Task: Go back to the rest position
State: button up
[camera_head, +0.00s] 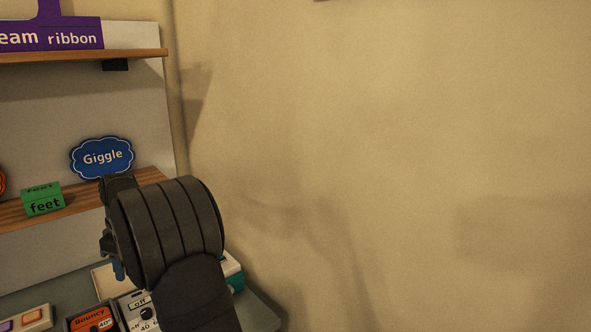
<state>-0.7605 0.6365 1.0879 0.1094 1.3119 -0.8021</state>
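My dark ribbed arm (168,232) rises from the bottom of the head view, in front of the shelf unit's right end. Smaller dark parts of my arm show at its left side. My gripper's fingertips cannot be made out behind these parts, so I cannot see whether it is open or shut or holds anything.
A blue cloud-shaped "Giggle" sign (103,158) and a green "feet" block (43,199) stand on the lower wooden shelf (82,205). A purple "ribbon" sign (72,36) is on the upper shelf (90,55). Labelled boxes, one orange (91,321), crowd the counter (258,317). Bare wall fills the right.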

jog(key=s+d+f+m, duration=0.2)
jog(key=s+d, duration=0.2)
jog(key=d, duration=0.8)
jog(key=s+d+f+m, duration=0.15)
jog(key=s+d, duration=0.25)
jog(key=d, duration=0.8)
jog(key=shift+m+t, duration=0.25)
jog(key=shift+t, duration=0.15)
jog(key=s+a+f, duration=0.1)
jog(key=a+f, duration=0.1)
jog(key=a, duration=0.1)
jog(key=a+f, duration=0.2)
jog(key=a, duration=0.2)
jog(key=s+a+f, duration=0.1)
jog(key=a+f, duration=0.2)
jog(key=a, duration=0.1)
jog(key=shift+s, duration=0.3)
jog(key=f, duration=0.4)
jog(key=shift+a, duration=0.2)
notch_tip(320, 180, up, 8)
jog(key=d, duration=0.1)
jog(key=shift+s, duration=0.25)
jog(key=shift+f, duration=0.1)
